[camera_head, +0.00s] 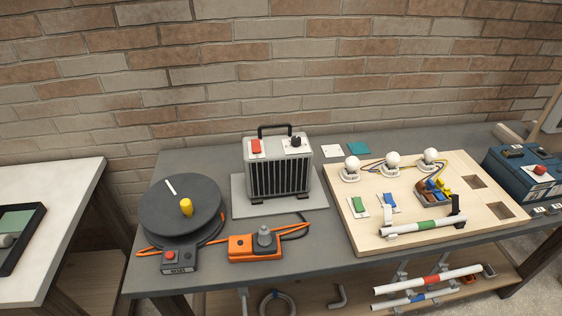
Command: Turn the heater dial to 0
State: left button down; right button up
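The heater (279,170) is a light grey box with a black front grille and a black top handle (275,128). It stands upright on a grey square plate (240,203) near the middle of the bench. Its dial (295,141) is a small black knob on a white plate at the top right of the heater. The dial's marks are too small to read, so I cannot tell its setting. A red switch (256,146) sits at the top left of the heater. Neither of my grippers is in view.
A dark round turntable (180,205) with a yellow knob stands left of the heater. An orange socket box (242,248) with a grey plug lies in front. A wooden board (370,229) with bulbs, switches and a pipe is at right. The brick wall (270,70) is behind.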

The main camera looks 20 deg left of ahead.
aim_at(296, 140)
jog(key=i+l, duration=0.15)
jog(key=l, duration=0.25)
jog(key=i+l, duration=0.2)
jog(key=l, duration=0.2)
jog(key=l+u, duration=0.15)
jog(key=u, duration=0.25)
jog(key=i+l+u, duration=0.1)
jog(key=u, duration=0.35)
jog(key=l+u, duration=0.2)
jog(key=u, duration=0.2)
